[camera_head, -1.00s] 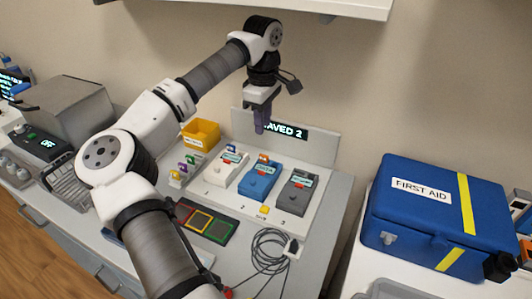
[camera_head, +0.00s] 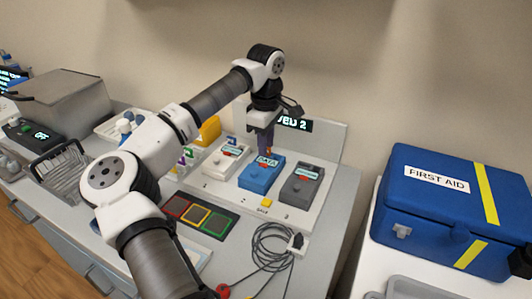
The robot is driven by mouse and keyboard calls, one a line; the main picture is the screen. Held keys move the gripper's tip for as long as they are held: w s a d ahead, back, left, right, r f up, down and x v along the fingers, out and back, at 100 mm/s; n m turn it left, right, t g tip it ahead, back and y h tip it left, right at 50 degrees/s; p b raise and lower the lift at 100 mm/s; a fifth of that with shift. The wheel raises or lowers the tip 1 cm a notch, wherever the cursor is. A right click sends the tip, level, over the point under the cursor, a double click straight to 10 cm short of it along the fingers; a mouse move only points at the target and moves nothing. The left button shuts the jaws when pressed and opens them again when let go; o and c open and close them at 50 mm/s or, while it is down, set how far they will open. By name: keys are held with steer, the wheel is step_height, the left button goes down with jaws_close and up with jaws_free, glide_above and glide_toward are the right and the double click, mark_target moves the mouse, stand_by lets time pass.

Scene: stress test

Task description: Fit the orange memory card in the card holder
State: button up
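The orange memory card (camera_head: 269,152) shows as a small orange patch at the top of the blue device (camera_head: 261,174) in place 2. My gripper (camera_head: 266,150) points down right at it, with its dark purple fingers at or just in front of the card. Whether the fingers are apart or closed on the card is too small to tell. The small card holder (camera_head: 184,164), with green and purple cards in it, stands left of the white device and is partly hidden by my arm.
A white device (camera_head: 225,161) and a grey device (camera_head: 300,186) flank the blue one. A screen ending in "2" (camera_head: 294,123) is behind. A yellow bin (camera_head: 209,128), coloured square pads (camera_head: 198,216) and a coiled cable (camera_head: 270,247) are nearby. A first aid case (camera_head: 440,210) stands right.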

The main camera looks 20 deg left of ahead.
steer(key=shift+c, duration=0.4)
jaws_close()
step_height(320, 180, up, 6)
steer(key=p, duration=0.4)
steer(key=shift+r, duration=0.15)
steer(key=shift+p, duration=0.3)
